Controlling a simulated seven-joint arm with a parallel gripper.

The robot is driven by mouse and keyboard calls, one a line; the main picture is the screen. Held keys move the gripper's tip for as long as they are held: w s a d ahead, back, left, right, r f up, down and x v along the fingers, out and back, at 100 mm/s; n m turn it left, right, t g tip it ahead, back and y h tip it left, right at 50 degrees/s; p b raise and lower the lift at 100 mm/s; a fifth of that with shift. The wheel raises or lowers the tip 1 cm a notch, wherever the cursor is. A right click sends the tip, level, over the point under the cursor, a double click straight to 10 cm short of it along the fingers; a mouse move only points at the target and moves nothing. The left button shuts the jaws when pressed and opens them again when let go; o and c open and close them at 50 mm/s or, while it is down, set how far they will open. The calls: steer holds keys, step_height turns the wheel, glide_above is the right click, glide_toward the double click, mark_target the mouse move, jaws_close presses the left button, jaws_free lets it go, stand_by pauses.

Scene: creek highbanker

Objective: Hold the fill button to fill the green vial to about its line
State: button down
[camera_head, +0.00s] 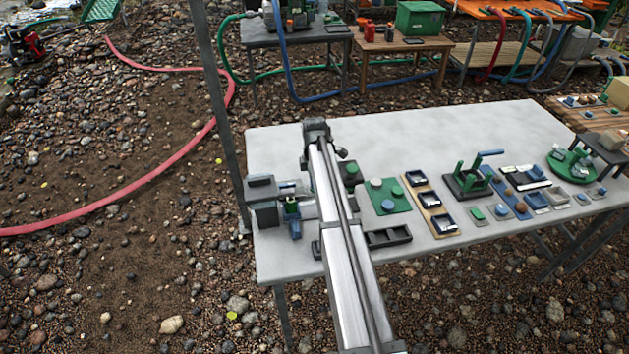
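A dark grey dispenser-like machine (262,190) stands at the left end of the pale table. A small green vial (291,207) appears to stand in a blue holder (295,228) at its right side, under a grey-blue spout-like part (290,184). The vial's line and liquid level are too small to tell. I cannot make out the fill button. My arm reaches over the table just right of the vial and hides what lies beneath it. The fingers of my gripper cannot be made out, nor whether they touch anything.
Right of my arm are a green board with round pieces (388,197), a black tray (388,237), a wooden tray (432,205) and a green stand (470,180). Several small blocks lie farther right. The back of the table (430,135) is clear. A post (212,90) rises at the left.

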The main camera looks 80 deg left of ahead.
steer(key=shift+f, duration=0.45)
stand_by(0.6)
steer(key=shift+r, duration=0.15)
stand_by(2.6)
steer(key=shift+r, duration=1)
step_height(320, 180, up, 7)
steer(key=shift+f, duration=4.2)
